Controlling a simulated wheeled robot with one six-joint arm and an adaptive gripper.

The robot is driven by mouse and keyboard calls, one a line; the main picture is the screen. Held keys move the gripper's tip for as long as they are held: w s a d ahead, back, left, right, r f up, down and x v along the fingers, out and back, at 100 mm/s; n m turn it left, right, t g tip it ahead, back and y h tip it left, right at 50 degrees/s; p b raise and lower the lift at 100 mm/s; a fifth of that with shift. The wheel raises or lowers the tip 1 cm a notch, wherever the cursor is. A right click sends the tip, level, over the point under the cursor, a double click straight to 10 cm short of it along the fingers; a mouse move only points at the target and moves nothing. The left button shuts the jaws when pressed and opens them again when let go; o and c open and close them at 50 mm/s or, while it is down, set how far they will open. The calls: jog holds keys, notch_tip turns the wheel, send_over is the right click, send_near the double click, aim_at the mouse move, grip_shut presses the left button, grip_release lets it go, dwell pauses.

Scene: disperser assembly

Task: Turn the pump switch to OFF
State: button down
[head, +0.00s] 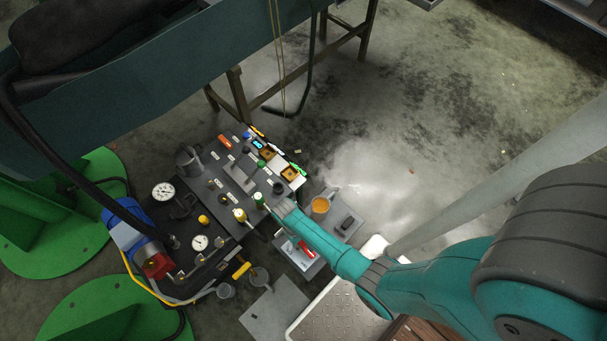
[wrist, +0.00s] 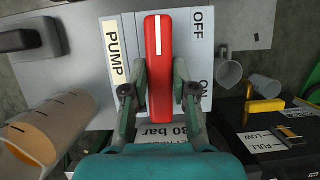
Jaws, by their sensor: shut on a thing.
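The pump switch (wrist: 158,48) is a red bar handle with a white line along its far end. It stands nearly upright in the wrist view, on a white plate (wrist: 188,62) beside a PUMP label (wrist: 116,50). OFF is printed to the right of its far end, and ON lower on the right, partly hidden by a finger. My gripper (wrist: 160,85) has one finger on each side of the handle and is shut on it. In the head view the red switch (head: 306,249) shows below my teal arm; my fingers are hard to make out there.
A crowded grey panel (head: 237,178) with knobs lies beyond. Open floor (head: 400,150) is at the right.

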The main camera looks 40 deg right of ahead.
jog(key=shift+n, duration=0.4)
jog(key=c, duration=0.9)
grip_release()
jog(key=shift+r, duration=0.1)
jog(key=v, duration=1.1)
jog(key=shift+w+a+r, duration=0.15)
jog(key=shift+r, duration=0.25)
